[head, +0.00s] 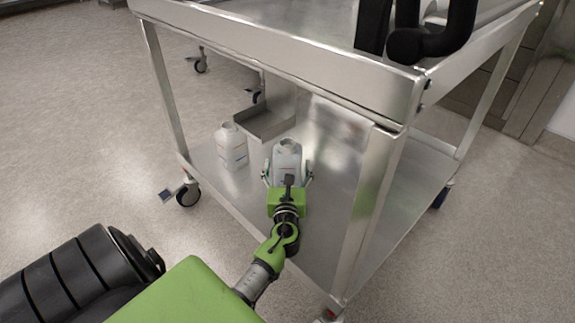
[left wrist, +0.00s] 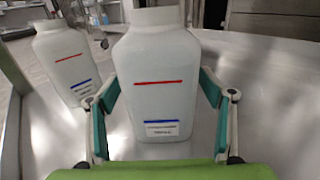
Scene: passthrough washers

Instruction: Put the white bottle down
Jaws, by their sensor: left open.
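A white bottle (head: 288,160) with a red line, a blue line and a label stands upright on the lower shelf (head: 375,205) of a metal cart. It fills the middle of the left wrist view (left wrist: 155,80). My left gripper (head: 287,176) is open, with one finger on each side of this bottle. In the left wrist view the fingers (left wrist: 157,100) are spread around it. Whether either pad touches it is hard to tell. A second, similar white bottle (head: 232,146) stands upright to the left, and also shows in the left wrist view (left wrist: 72,65). My right gripper is not in view.
A metal tray or bracket (head: 264,122) is behind the bottles. The cart's front leg (head: 370,215) rises to the right of my left arm, and the upper shelf edge (head: 290,60) is above. The lower shelf is clear at right.

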